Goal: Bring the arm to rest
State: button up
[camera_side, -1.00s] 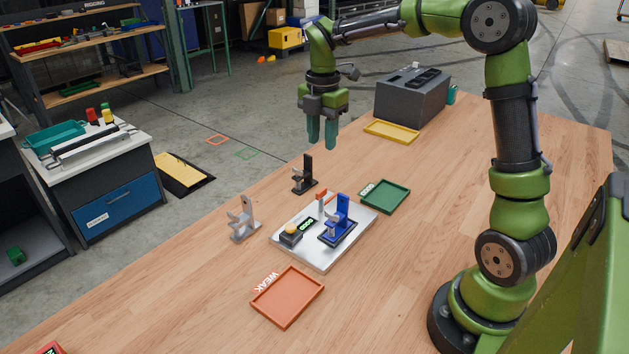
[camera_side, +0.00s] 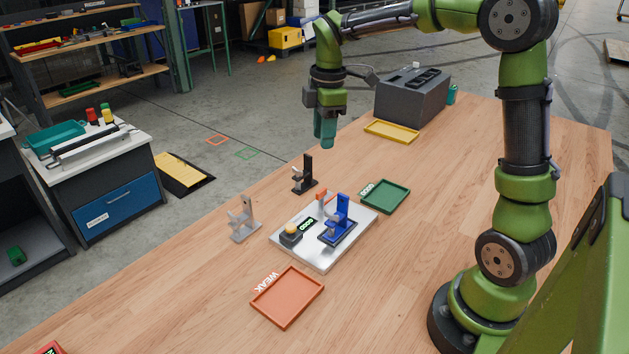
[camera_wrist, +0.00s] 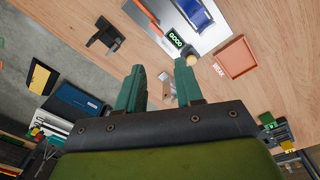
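My gripper (camera_side: 325,142) hangs in the air above the far part of the wooden table (camera_side: 430,200), fingers pointing down. In the wrist view my gripper (camera_wrist: 157,78) has its two green fingers apart with nothing between them. It touches none of the parts on the table. In the side view one finger mostly hides the other.
Below stand a black clamp-like part (camera_side: 304,178), a grey one (camera_side: 243,220) and a blue one (camera_side: 338,222) on a metal plate (camera_side: 325,262). Orange (camera_side: 287,297), green (camera_side: 385,197) and yellow (camera_side: 391,132) trays lie around. A dark grey box (camera_side: 411,97) stands behind.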

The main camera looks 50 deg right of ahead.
jog(key=s+a+r+m+t+y, duration=0.1)
jog(key=s+a+m+t, duration=0.2)
jog(key=s+a+m, duration=0.2)
jog(key=s+a+r+m+t+y, duration=0.1)
jog(key=s+a+r+m+t, duration=0.1)
jog(key=s+a+m, duration=0.4)
jog(key=s+m+t, duration=0.1)
jog(key=s+m, duration=0.3)
jog(key=s, duration=0.2)
jog(key=shift+t, duration=0.3)
